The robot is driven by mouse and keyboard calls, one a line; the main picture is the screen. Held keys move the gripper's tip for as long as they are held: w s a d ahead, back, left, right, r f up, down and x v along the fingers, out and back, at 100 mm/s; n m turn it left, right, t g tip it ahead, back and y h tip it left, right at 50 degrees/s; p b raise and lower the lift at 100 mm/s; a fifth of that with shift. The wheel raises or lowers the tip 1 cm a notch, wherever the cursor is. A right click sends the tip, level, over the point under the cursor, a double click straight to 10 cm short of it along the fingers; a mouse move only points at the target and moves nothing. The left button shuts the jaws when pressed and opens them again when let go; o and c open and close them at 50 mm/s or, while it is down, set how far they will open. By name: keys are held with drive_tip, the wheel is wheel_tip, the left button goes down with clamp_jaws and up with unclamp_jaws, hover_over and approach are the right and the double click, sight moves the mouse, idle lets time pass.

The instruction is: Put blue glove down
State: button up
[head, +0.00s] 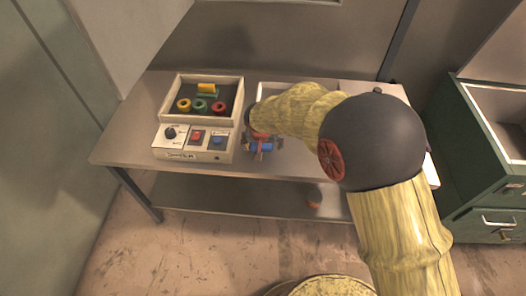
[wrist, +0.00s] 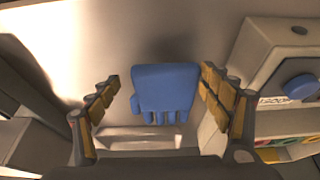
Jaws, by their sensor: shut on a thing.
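The blue glove (wrist: 165,88) lies between the yellow-padded fingers of my gripper (wrist: 161,80) in the wrist view, its short fingers toward the bottom of the picture. My gripper is shut on it. In the head view, my gripper (head: 261,142) is over the metal table (head: 125,145) near its front edge, just right of the control box, and a small blue part of the glove (head: 264,147) shows there. My arm hides some of the tabletop behind. Whether the glove touches the table is unclear.
A control box (head: 194,156) with a knob and red and blue buttons stands left of my gripper. Behind it is a tray (head: 206,78) with colored rings and a yellow piece. Another pale tray (head: 270,86) is partly hidden by my arm. A green cabinet (head: 462,150) stands at right.

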drive_tip(key=shift+s+b+x, duration=0.15)
drive_tip(key=shift+b+x, duration=0.35)
drive_tip(key=shift+x, duration=0.5)
drive_tip(key=shift+s+b+x, duration=0.2)
drive_tip(key=shift+b+x, duration=0.3)
drive_tip(key=shift+x, duration=0.5)
drive_tip(key=shift+f, duration=0.2)
drive_tip(key=shift+f, duration=0.15)
drive_tip(key=o, duration=1.1)
drive_tip(key=shift+o, duration=0.2)
